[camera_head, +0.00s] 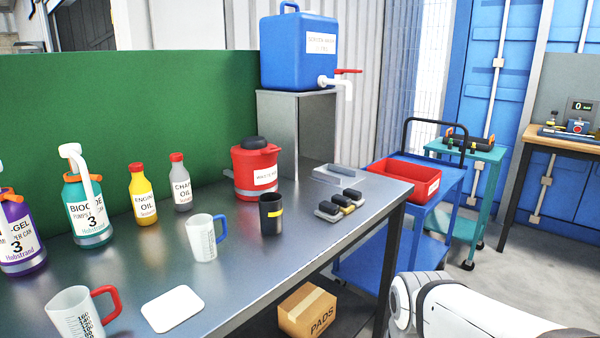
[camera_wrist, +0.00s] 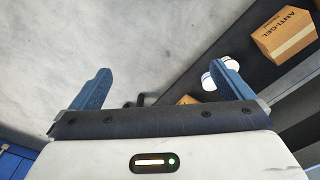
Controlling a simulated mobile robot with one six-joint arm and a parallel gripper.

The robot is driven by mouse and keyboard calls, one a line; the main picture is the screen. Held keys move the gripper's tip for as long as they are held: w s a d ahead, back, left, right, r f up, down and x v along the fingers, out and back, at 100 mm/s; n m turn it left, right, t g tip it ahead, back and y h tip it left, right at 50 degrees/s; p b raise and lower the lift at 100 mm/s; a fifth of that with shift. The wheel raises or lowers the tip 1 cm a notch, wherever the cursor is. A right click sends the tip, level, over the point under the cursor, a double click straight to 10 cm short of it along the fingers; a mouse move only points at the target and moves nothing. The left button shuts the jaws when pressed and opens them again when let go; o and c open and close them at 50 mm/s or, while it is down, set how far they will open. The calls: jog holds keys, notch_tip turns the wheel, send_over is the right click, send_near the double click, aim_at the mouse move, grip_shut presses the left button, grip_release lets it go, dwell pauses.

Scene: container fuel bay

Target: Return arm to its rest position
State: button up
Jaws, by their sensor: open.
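My gripper (camera_wrist: 160,88) shows in the wrist view with its two blue fingers wide apart and nothing between them. It points down at the pale floor beside a dark lower shelf. In the head view my white arm lies at the bottom right, to the right of the steel bench (camera_head: 255,245) and clear of it. The gripper itself is not visible in the head view.
On the bench stand a measuring jug with a red handle (camera_head: 75,312), one with a blue handle (camera_head: 202,238), several bottles, a black cup (camera_head: 270,214) and a red waste can (camera_head: 254,170). A blue trolley (camera_head: 425,215) stands beyond. An anti-gel box (camera_wrist: 285,35) sits on the lower shelf.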

notch_tip(320, 180, up, 18)
jog(key=w+t+p, duration=0.1)
jog(key=t+p, duration=0.1)
jog(key=p, duration=1.2)
jog(key=shift+d+r, duration=0.15)
